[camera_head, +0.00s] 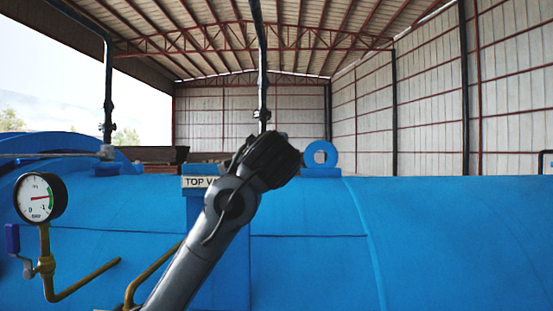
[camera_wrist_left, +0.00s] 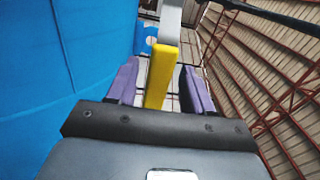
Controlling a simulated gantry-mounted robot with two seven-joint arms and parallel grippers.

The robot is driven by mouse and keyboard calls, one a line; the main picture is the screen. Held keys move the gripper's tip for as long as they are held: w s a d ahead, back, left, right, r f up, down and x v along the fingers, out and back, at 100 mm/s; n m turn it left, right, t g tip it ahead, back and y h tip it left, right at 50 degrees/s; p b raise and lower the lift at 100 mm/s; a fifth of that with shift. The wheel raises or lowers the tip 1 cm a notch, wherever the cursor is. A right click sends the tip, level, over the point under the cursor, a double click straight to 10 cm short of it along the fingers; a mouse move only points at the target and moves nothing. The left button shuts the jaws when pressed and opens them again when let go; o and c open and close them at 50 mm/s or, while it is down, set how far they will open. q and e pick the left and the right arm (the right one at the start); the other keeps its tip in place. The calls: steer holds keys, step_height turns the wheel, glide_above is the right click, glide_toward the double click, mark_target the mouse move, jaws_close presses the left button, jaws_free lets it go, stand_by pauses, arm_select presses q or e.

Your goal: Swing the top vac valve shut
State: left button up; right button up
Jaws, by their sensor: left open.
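The top vac valve's handle shows in the left wrist view as a yellow bar (camera_wrist_left: 159,82) joined to a grey-white piece (camera_wrist_left: 169,22). My left gripper (camera_wrist_left: 158,67) is open, with one purple finger on each side of the yellow bar. Gaps show between the bar and both fingers, so it does not look gripped. In the head view my left arm and its dark wrist cover the valve area and hide the fingers and handle. The label (camera_head: 196,182) reading "TOP VA" is partly covered by the arm. My right gripper is not in view.
The blue autoclave body (camera_head: 450,240) fills the lower head view. A pressure gauge (camera_head: 41,198) with brass piping and a blue-handled valve (camera_head: 12,238) is at the left. A blue lifting eye (camera_head: 320,156) stands on top. A dark vertical pipe (camera_head: 262,70) rises behind my wrist.

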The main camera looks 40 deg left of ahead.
arm_select(q)
steer(key=b+v, duration=0.3)
steer(key=v, duration=0.7)
steer(key=shift+s, duration=0.2)
steer(key=shift+d, duration=0.1)
